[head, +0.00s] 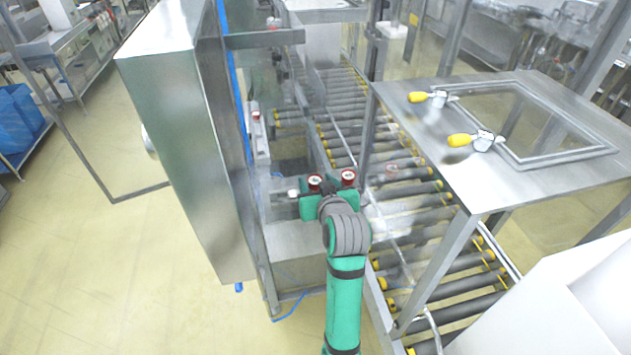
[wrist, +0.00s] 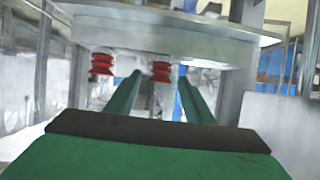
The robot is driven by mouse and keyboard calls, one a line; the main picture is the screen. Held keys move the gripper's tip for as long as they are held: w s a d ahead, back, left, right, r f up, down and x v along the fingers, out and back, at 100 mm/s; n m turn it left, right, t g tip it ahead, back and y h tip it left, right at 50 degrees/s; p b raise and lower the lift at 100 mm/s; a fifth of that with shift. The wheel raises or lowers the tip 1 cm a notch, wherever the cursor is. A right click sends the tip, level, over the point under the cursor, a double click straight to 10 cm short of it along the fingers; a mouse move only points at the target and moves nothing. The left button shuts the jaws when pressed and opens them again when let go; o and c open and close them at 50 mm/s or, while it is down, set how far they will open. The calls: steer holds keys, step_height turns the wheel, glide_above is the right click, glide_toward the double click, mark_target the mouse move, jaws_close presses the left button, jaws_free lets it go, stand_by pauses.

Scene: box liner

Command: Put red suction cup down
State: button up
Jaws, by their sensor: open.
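Two red ribbed suction cups show in the wrist view, a left one (wrist: 102,63) and a right one (wrist: 161,72). Both are against the edge of a pale metal plate (wrist: 160,30). My gripper (wrist: 160,80) is open, its two green fingers spread. The right cup appears between the fingers, with visible gaps on both sides; the left cup is outside them. Whether the fingers reach the right cup in depth is unclear. In the head view my green gripper (head: 331,189) is at the machine, with red round parts (head: 315,180) (head: 348,177) by its end.
A roller conveyor (head: 440,255) runs along the right of my arm. A metal table (head: 480,130) with yellow-handled clamps (head: 470,140) stands over it. A tall steel cabinet (head: 185,130) is close on the left. Open floor (head: 90,260) lies farther left.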

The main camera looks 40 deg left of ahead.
steer(key=v, duration=1)
steer(key=s+d+f+m+t+h, duration=0.3)
steer(key=s+d+f+m, duration=0.1)
steer(key=d+f, duration=0.5)
steer(key=s+d+f+m+t+h, duration=0.25)
steer(key=s+d+f+m, duration=0.2)
steer(key=d+f, duration=0.45)
steer(key=s+d+h, duration=0.1)
steer(key=s+d, duration=0.2)
steer(key=s, duration=0.4)
steer(key=s+d+f+m+h, duration=0.1)
steer(key=s+d+h, duration=0.1)
steer(key=s+d, duration=0.2)
steer(key=s+d+f+t+h, duration=0.1)
steer(key=s+d+h, duration=0.1)
steer(key=s, duration=0.9)
steer(key=shift+d, duration=0.9)
